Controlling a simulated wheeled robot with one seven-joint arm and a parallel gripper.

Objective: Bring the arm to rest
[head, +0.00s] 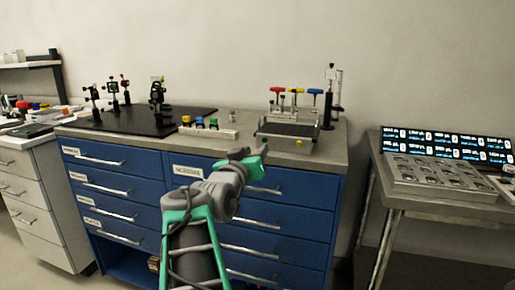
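My arm reaches up from the bottom of the head view, in front of the blue drawer cabinet (150,190). My gripper (252,158) is at the arm's end, near the front edge of the grey bench top. Its green and grey parts are small here. I cannot tell whether its fingers are open or shut. I see nothing clearly held in it. The arm hides part of the cabinet's drawers.
A black optical board (185,120) with several mounts stands at the bench's left. A white rack (215,133) with coloured blocks and a device with coloured knobs (290,128) stand nearby. A side table (400,205) with a grey panel and lit display (450,146) is right.

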